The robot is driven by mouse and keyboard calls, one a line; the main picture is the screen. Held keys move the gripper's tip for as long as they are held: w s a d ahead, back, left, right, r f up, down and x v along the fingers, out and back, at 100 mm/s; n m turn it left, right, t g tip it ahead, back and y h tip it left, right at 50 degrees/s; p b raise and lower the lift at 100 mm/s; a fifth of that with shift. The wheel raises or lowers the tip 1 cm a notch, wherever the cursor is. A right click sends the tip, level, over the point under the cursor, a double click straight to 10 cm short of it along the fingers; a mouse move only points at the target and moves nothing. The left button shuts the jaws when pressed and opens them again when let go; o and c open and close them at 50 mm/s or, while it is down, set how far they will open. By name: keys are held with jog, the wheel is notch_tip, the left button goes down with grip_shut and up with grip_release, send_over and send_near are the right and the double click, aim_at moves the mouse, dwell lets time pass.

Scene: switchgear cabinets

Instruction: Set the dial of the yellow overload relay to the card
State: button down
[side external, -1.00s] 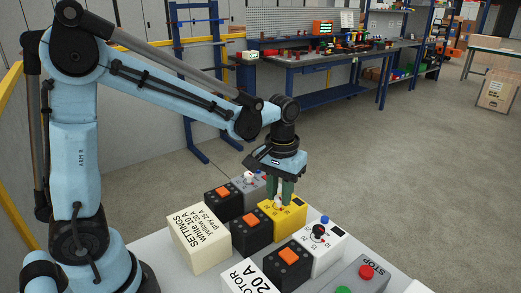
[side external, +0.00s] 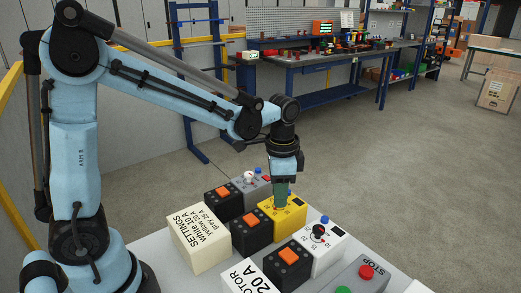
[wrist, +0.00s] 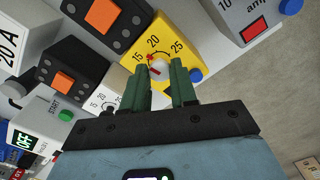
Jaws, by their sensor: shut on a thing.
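The yellow overload relay (side external: 293,219) stands in the row of devices, under my gripper (side external: 281,206). In the wrist view the yellow relay (wrist: 165,33) carries the numbers 15, 20 and 25 around a white dial (wrist: 158,67) with a red mark. The mark lies toward 15 and 20; its exact setting is hard to tell. My gripper (wrist: 160,74) is shut on this dial, one green finger on each side. The fingers hide the dial in the side view. The SETTINGS card (side external: 203,238) is on a cream block at left; white 10 A is legible, the yellow line is unclear.
Black modules with orange tops (side external: 252,230) stand close beside the relay. A white relay with a black dial (side external: 320,235) is in front and a grey one (side external: 255,184) behind. A red STOP button (side external: 366,271) is at front right. Open floor lies right of the bench.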

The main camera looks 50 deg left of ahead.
jog(key=m, duration=0.4)
jog(key=shift+m, duration=1.8)
jog(key=c, duration=0.9)
grip_release()
jog(key=shift+r, duration=0.1)
notch_tip(320, 180, up, 12)
jog(key=shift+s, duration=0.1)
